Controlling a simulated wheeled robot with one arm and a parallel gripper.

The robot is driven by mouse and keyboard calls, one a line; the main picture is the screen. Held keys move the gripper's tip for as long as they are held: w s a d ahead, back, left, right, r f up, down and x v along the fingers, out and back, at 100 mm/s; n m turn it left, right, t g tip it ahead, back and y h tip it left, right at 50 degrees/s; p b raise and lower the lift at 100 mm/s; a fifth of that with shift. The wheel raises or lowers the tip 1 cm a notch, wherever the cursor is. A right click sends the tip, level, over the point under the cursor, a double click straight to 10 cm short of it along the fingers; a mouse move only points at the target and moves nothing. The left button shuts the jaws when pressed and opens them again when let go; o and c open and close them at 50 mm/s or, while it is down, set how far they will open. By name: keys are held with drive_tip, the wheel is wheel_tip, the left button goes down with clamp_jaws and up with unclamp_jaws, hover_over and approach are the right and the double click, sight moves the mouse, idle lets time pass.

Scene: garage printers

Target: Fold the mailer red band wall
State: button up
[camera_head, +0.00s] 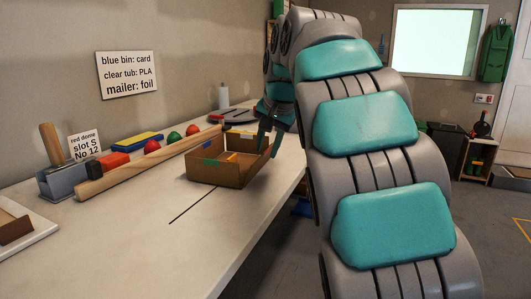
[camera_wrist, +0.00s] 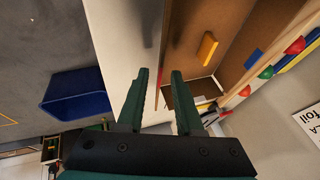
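The mailer (camera_head: 218,173) is an open brown cardboard box on the bench. A green band marks its front wall, and a blue band (camera_wrist: 251,60) is on another wall, also visible in the wrist view. A yellow-orange block (camera_wrist: 207,48) lies inside on the floor. My gripper (camera_head: 268,137) is at the mailer's right side, fingers pointing down. In the wrist view, its two fingers (camera_wrist: 161,100) are apart with nothing clearly held, beside the mailer's side edge.
A wooden rod (camera_head: 140,168) lies behind the mailer, with red and green domes beyond it. A grey caddy (camera_head: 65,180) and a tray (camera_head: 20,228) are at left. A blue bin (camera_wrist: 76,94) stands below the bench edge. The front bench is clear.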

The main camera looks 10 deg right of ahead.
sight(263, 160)
drive_tip(key=shift+x, duration=1.45)
drive_tip(key=shift+c, duration=0.2)
clamp_jaws()
